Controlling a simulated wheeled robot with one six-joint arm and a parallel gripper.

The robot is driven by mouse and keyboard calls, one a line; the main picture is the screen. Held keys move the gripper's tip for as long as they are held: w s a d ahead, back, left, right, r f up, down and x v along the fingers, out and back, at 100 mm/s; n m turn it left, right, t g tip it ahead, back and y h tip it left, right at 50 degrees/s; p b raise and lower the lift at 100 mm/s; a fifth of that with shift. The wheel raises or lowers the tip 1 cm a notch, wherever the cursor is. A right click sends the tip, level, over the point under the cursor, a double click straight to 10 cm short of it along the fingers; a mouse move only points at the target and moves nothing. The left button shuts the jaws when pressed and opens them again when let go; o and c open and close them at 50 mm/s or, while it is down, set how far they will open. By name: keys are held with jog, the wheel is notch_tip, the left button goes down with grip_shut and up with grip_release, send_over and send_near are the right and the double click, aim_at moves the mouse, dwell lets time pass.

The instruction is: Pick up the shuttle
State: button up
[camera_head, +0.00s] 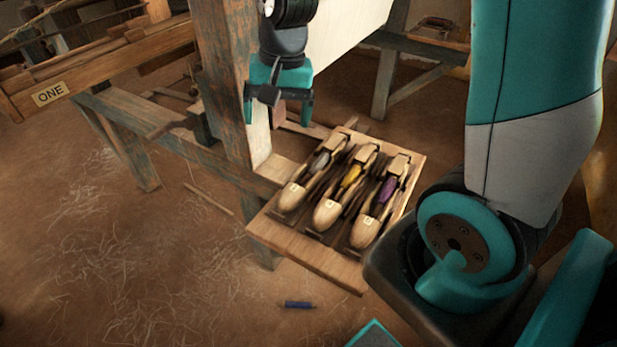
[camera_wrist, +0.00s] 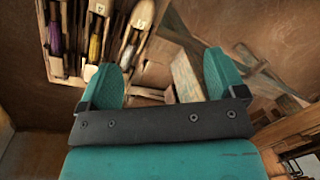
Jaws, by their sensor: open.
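Three wooden shuttles lie side by side in a shallow wooden tray (camera_head: 300,253). The left shuttle (camera_head: 292,197) carries a grey bobbin, the middle shuttle (camera_head: 327,213) a yellow one and the right shuttle (camera_head: 365,231) a purple one. Each has a small label, too small to read surely. My gripper (camera_head: 278,118) is open and empty, pointing down, above and to the left of the tray beside the loom post. In the wrist view, the shuttles show at the upper left, beyond the left finger, and nothing is between the fingers (camera_wrist: 163,75).
A thick wooden loom post (camera_head: 232,90) stands just left of my gripper. A beam marked ONE (camera_head: 50,93) is at the upper left. A blue object (camera_head: 299,304) lies on the floor below the tray. A bench (camera_head: 420,45) stands behind. The space directly above the tray looks clear.

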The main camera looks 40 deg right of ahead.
jog(key=w+d+f+m+h, duration=0.1)
jog(key=w+d+f+m, duration=0.4)
jog(key=d+f+m, duration=0.4)
jog(key=n, duration=0.2)
send_over(308, 175)
jog(key=shift+g, duration=0.3)
jog(key=f, duration=0.7)
jog(key=f+b, duration=0.1)
jog(key=f, duration=0.2)
jog(key=shift+s+a+f, duration=0.1)
jog(key=shift+a+f, duration=0.05)
jog(key=shift+a, duration=0.2)
jog(key=shift+d+f+p, duration=0.15)
jog(key=shift+f, duration=1.3)
jog(key=shift+d+f+p, duration=0.1)
jog(key=shift+f+p, duration=0.05)
jog(key=shift+f, duration=1.3)
jog(key=c, duration=1.2)
jog(key=shift+o, duration=0.2)
jog(key=shift+r, duration=0.15)
notch_tip(308, 175, up, 20)
